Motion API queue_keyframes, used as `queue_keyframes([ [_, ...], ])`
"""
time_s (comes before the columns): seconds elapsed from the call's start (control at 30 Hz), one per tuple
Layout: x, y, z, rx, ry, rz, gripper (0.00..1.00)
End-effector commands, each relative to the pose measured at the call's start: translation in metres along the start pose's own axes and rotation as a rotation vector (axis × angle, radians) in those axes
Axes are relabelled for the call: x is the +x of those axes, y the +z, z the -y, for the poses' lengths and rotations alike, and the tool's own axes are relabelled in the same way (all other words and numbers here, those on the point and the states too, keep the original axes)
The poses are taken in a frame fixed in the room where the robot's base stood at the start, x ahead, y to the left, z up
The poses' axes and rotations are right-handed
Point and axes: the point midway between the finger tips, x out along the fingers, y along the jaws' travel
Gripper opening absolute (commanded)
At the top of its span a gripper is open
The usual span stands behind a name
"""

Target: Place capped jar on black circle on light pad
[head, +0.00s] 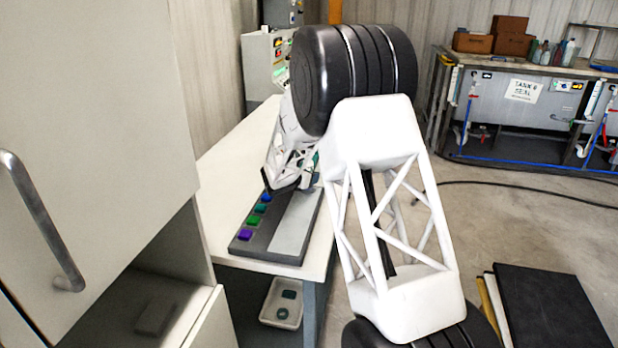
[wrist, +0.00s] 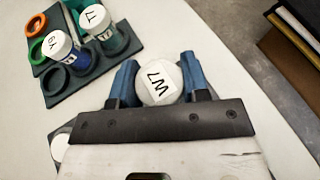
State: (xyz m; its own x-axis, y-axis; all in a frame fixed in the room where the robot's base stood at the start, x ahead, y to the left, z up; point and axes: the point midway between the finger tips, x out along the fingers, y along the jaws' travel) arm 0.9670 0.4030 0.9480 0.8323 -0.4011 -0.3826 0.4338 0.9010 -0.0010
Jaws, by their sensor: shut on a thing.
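In the wrist view, my gripper (wrist: 160,82) has its blue fingers closed on both sides of a white-capped jar (wrist: 158,84). The cap label appears to read W7. The jar's body is hidden under its cap. In the head view, my arm hides most of the gripper and the jar. No black circle shows in either view. A light grey panel (head: 294,232) lies beside a row of coloured squares on a dark tray (head: 262,257) on the white table; I cannot tell whether it is the light pad.
The wrist view shows a dark rack (wrist: 100,70) at upper left with coloured rings and two white-capped jars, one blue (wrist: 64,48) and one teal (wrist: 98,24). The white table (head: 235,160) has bare room. A cabinet (head: 95,120) stands close at left.

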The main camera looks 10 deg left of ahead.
Motion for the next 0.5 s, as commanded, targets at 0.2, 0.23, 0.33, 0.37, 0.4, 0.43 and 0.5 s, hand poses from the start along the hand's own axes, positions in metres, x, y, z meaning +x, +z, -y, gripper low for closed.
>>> queue_keyframes([
  [0.2, 0.0007, -0.0017, 0.0, 0.0, 0.0, 0.0, 0.59],
  [0.23, 0.0007, -0.0017, 0.0, 0.0, 0.0, 0.0, 0.64],
  [0.33, 0.0007, -0.0017, 0.0, 0.0, 0.0, 0.0, 0.68],
  [0.37, 0.0007, -0.0017, 0.0, 0.0, 0.0, 0.0, 0.68],
  [0.4, 0.0007, -0.0017, 0.0, 0.0, 0.0, 0.0, 0.68],
  [0.43, 0.0007, -0.0018, 0.0, 0.0, 0.0, 0.0, 0.68],
  [0.5, 0.0007, -0.0017, 0.0, 0.0, 0.0, 0.0, 0.68],
])
